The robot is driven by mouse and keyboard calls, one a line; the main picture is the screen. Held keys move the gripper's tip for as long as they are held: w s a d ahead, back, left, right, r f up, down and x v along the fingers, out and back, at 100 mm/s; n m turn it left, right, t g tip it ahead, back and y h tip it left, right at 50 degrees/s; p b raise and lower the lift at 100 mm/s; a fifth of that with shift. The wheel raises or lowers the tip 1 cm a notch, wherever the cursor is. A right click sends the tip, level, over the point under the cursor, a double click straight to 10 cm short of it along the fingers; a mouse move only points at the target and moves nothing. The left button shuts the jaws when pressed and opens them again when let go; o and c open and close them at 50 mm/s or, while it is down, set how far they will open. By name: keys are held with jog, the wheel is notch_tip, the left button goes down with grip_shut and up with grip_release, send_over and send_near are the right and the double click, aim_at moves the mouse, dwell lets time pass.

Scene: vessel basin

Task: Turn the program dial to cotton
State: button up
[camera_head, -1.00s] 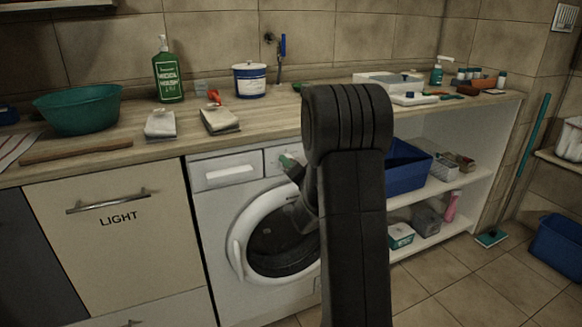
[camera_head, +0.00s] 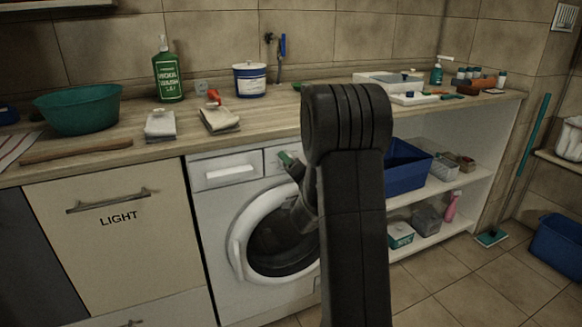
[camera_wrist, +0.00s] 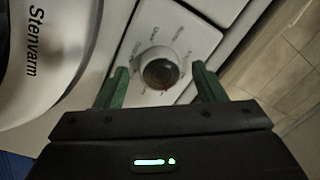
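The program dial (camera_wrist: 160,72) is a round knob with a dark face and a red mark, on the washing machine's white panel. Small program words ring it, too blurred for me to read surely. The red mark points toward the lower side of the wrist picture. My gripper (camera_wrist: 161,88) is open, its two green fingers on either side of the dial and apart from it. In the head view my gripper (camera_head: 287,160) is at the top panel of the washing machine (camera_head: 212,215); my arm hides the dial there.
The machine's round door (camera_head: 243,250) is shut below the panel. The worktop (camera_head: 270,120) overhangs just above, holding folded cloths (camera_head: 218,121) and a green bottle (camera_head: 168,75). A blue bin (camera_head: 410,168) stands on the shelf to the right.

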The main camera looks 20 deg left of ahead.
jog(key=p+v, duration=0.1)
jog(key=v, duration=1.3)
jog(key=shift+w, duration=0.1)
jog(key=b+x, duration=0.1)
jog(key=x, duration=1.2)
jog(key=shift+w+a, duration=0.2)
jog(key=shift+a, duration=0.2)
jog(key=s+d+n, duration=0.8)
jog(key=d+n, duration=0.1)
jog(key=d, duration=0.2)
jog(key=shift+g+p, duration=0.3)
jog(key=shift+p, duration=0.15)
dwell(1.7)
